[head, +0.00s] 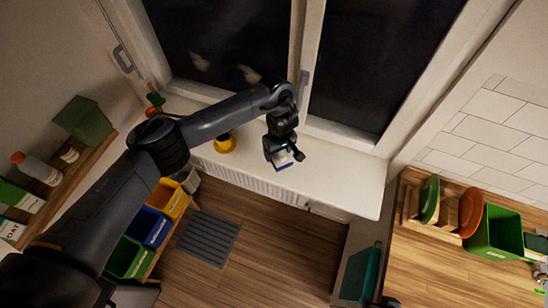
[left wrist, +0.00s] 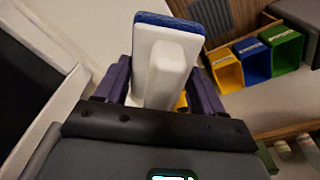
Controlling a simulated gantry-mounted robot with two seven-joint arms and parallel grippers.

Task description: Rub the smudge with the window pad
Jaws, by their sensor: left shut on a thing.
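My left gripper (head: 283,152) is shut on the window pad (head: 283,160), above the white windowsill and in front of the window. In the left wrist view the pad (left wrist: 167,60) has a white body and handle with a blue face, and sits between the purple fingers of the gripper (left wrist: 163,85). Two pale marks show on the dark left window pane (head: 225,35): one mark (head: 200,61) and another (head: 249,74). I cannot tell which is the smudge or whether they are reflections. The pad is apart from both marks. My right gripper does not clearly show.
The windowsill (head: 345,178) holds a round yellow object (head: 225,143). A window handle (head: 304,84) sticks out on the middle frame. Orange, blue (head: 148,227) and green bins stand at the left. The right counter (head: 430,265) holds plates and a green bin (head: 493,234).

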